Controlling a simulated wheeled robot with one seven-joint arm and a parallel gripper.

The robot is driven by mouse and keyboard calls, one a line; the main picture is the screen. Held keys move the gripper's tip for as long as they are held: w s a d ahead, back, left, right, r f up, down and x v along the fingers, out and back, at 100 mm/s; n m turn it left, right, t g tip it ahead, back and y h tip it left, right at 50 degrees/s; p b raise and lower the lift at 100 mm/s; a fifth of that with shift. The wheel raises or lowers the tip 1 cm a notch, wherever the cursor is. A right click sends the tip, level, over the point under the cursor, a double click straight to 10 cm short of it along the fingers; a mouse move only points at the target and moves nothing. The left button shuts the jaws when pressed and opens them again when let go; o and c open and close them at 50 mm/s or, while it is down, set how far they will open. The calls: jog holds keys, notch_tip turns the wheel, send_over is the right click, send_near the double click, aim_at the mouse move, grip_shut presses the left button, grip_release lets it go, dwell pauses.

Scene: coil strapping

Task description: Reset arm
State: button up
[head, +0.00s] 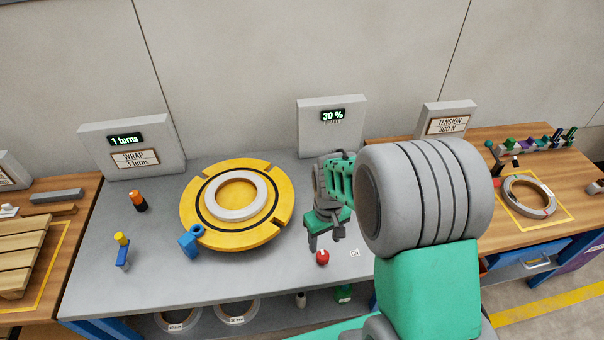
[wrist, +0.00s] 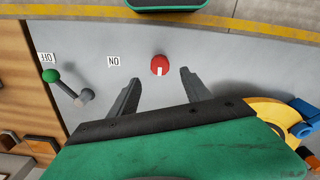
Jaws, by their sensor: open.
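My gripper (head: 325,233) is open and empty above the right part of the grey bench, close to the red knob (head: 322,257). In the wrist view the two fingers of my gripper (wrist: 157,88) point toward the red knob (wrist: 159,65), which shows beyond and between the fingertips, with its white mark visible. My green and grey arm reaches in from the right of the head view and hides part of the bench.
A yellow turntable (head: 198,225) with a white ring (head: 212,203) stands left of my gripper. A green-tipped lever (wrist: 70,87) stands between ON and OFF labels. Displays (head: 332,114) read "30 %" and "1 turns" (head: 125,139). A wooden table (head: 490,225) holds another ring.

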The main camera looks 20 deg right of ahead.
jog(key=shift+s+m, duration=0.25)
jog(key=shift+m, duration=0.15)
jog(key=s+m+g, duration=0.2)
jog(key=s, duration=0.5)
jog(key=a+r+t, duration=0.2)
jog(key=r+t, duration=0.1)
jog(key=r, duration=0.7)
jog(key=w+a+r+t, duration=0.1)
jog(key=a+r+t, duration=0.1)
jog(key=r, duration=0.8)
jog(key=shift+a+n+t, duration=0.25)
jog(key=shift+n+t, duration=0.05)
jog(key=shift+t, duration=0.2)
jog(key=shift+d+r, duration=0.1)
